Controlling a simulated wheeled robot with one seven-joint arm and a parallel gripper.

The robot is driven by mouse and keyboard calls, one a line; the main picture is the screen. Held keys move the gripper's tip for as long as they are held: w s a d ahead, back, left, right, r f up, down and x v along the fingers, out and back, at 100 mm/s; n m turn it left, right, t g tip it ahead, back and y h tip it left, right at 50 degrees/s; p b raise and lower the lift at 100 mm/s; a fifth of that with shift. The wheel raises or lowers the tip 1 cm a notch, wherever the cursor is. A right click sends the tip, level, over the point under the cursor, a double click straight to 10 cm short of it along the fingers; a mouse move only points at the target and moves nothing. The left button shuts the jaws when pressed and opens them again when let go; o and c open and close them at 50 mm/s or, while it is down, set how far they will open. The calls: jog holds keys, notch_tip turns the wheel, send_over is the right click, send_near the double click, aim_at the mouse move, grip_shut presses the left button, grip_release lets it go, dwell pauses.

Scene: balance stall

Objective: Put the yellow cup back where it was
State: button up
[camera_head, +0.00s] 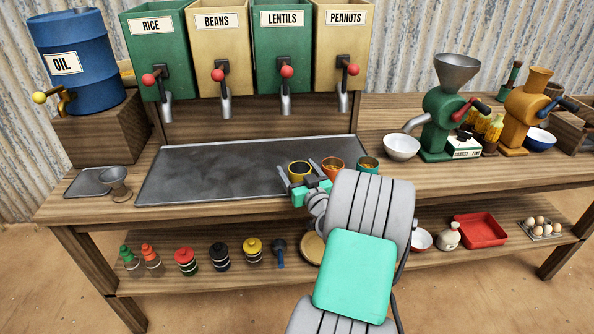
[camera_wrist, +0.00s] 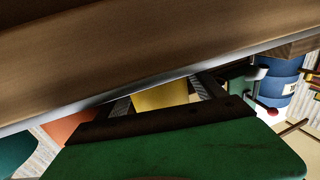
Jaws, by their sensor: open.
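The yellow cup (camera_head: 299,168) stands upright on the right part of the grey metal tray (camera_head: 210,172), leftmost in a row with an orange cup (camera_head: 332,170) and a teal cup (camera_head: 367,169). My gripper (camera_head: 298,172) is open at the front of the yellow cup, with one finger on either side of it. In the wrist view the yellow cup (camera_wrist: 160,97) shows between the two dark fingers. I cannot tell whether the fingers touch it. The orange cup (camera_wrist: 72,130) and the teal cup (camera_wrist: 15,152) are to the left there.
Rice, beans, lentils and peanuts dispensers (camera_head: 215,50) hang behind the tray. A blue oil drum (camera_head: 72,62) stands at the left. A white bowl (camera_head: 401,147) and a green grinder (camera_head: 440,125) stand at the right. The tray's left and middle are clear. A lower shelf holds several jars.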

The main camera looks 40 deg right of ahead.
jog(key=shift+r, duration=0.15)
jog(key=b+v, duration=0.1)
jog(key=v, duration=1.1)
